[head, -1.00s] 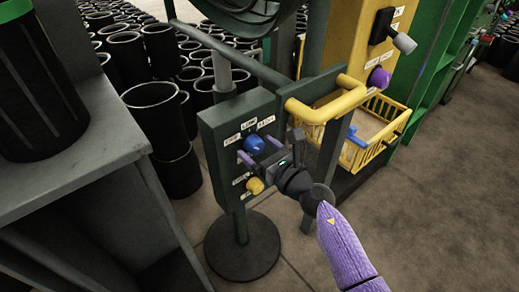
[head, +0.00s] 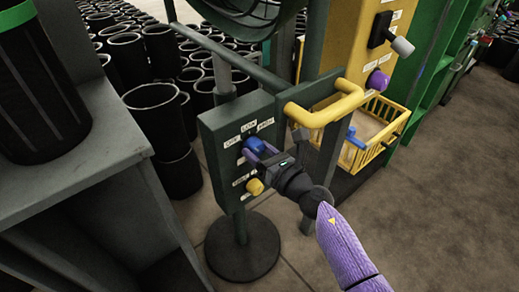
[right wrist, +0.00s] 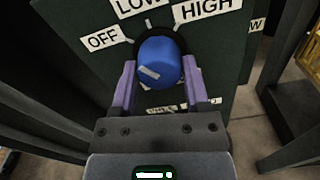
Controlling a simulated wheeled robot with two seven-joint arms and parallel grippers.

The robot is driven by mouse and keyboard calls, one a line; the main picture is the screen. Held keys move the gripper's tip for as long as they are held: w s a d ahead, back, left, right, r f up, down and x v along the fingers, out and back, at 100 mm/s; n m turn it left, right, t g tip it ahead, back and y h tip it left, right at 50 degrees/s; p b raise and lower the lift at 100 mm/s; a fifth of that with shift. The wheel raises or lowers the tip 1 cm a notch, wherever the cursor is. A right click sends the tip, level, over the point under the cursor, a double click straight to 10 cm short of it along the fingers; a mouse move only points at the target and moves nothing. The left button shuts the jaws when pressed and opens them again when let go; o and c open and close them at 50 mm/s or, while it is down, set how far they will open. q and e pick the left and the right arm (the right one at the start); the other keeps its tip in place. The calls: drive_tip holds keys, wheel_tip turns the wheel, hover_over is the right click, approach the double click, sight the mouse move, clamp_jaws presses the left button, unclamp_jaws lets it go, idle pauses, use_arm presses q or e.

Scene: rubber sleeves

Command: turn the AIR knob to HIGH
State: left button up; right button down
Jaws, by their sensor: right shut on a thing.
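A blue knob (head: 254,144) is on the dark green control box (head: 208,130) of a stand. OFF, LOW and HIGH labels sit around it. In the right wrist view, the blue knob (right wrist: 160,58) has a short white mark on its face, low and left of the middle. My right gripper (head: 259,150) has its purple fingers on both sides of the knob and is shut on it. In the right wrist view the gripper (right wrist: 159,66) spans the knob. The label under the knob is partly hidden, so its name cannot be read. My left gripper is not in view.
A yellow knob (head: 254,186) sits just below on the same box. A yellow handle bar (head: 325,112) is close above my right wrist. A yellow basket (head: 388,122) and yellow panel with a purple knob (head: 378,80) stand behind. A grey bench (head: 75,185) is at left.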

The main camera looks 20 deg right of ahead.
drive_tip(key=shift+m, duration=0.9)
drive_tip(key=m+p, duration=0.1)
drive_tip(key=m, duration=0.3)
drive_tip(key=shift+m+p, duration=0.3)
drive_tip(key=shift+p, duration=0.1)
drive_tip(key=m, duration=0.2)
drive_tip(key=shift+r+m+p, duration=0.1)
drive_tip(key=shift+m+p, duration=0.25)
drive_tip(key=shift+m, duration=0.05)
drive_tip(key=m+p, duration=0.1)
drive_tip(key=m, duration=0.3)
drive_tip(key=shift+a, duration=0.1)
drive_tip(key=shift+m+p, duration=0.3)
drive_tip(key=shift+m, duration=0.6)
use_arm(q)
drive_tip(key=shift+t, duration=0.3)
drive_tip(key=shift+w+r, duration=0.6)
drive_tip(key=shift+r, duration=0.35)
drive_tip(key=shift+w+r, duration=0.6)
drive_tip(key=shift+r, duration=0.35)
use_arm(e)
drive_tip(key=shift+m, duration=0.6)
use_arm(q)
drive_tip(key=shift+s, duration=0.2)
